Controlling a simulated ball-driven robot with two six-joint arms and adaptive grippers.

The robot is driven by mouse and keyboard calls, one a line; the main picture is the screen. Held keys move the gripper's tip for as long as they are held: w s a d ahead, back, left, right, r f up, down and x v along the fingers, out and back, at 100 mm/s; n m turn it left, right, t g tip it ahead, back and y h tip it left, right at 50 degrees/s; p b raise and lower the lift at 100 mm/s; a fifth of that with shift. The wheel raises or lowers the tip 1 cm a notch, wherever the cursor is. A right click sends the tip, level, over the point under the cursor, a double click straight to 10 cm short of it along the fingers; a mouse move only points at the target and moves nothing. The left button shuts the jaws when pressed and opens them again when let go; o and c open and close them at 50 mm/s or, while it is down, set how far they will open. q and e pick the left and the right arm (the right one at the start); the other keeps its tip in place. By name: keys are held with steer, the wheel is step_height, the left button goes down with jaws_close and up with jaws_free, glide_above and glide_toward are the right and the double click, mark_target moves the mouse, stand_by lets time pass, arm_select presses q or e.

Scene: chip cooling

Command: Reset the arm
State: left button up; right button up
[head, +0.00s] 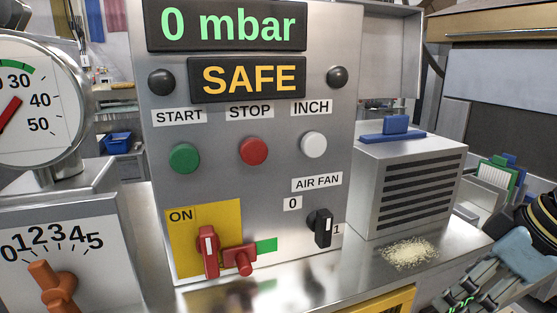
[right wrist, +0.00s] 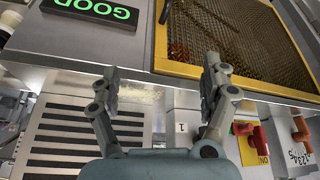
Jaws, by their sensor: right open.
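My right gripper (right wrist: 161,78) is open and empty in the right wrist view, its two fingers spread apart above the metal table. It also shows at the lower right edge of the head view (head: 468,284), right of the control panel (head: 230,190) and partly cut off. It touches no control there. The panel's black air fan switch (head: 323,228) stands between the labels 0 and 1; I cannot tell its exact setting. My left gripper is not in view.
A vented metal box (head: 408,185) with a blue handle stands right of the panel. Pale crumbs (head: 410,253) lie before it. A yellow-framed mesh tray (right wrist: 235,81) lies near the right fingers. A gauge (head: 35,105) and dial box (head: 95,225) stand left.

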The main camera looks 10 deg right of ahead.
steer(key=s+a+f+m+h, duration=0.2)
steer(key=s+a+f+m, duration=0.2)
steer(key=s+a+f, duration=0.45)
steer(key=s+d+f+g+b, duration=0.15)
steer(key=f+b, duration=0.45)
steer(key=f, duration=1.3)
steer(key=s+d+f+g+b, duration=0.1)
steer(key=s+d+f+b, duration=0.35)
steer(key=f, duration=1.55)
steer(key=s+f+b, duration=0.5)
steer(key=s+f, duration=0.3)
steer(key=f, duration=0.3)
steer(key=s+f+b, duration=0.5)
steer(key=s+f, duration=0.3)
steer(key=f, duration=0.4)
steer(key=shift+s+a+f+m+g+h+b, duration=0.15)
steer(key=shift+s+f+m+g+h+b, duration=0.05)
steer(key=shift+m+g+h+b, duration=0.2)
steer(key=shift+c, duration=0.3)
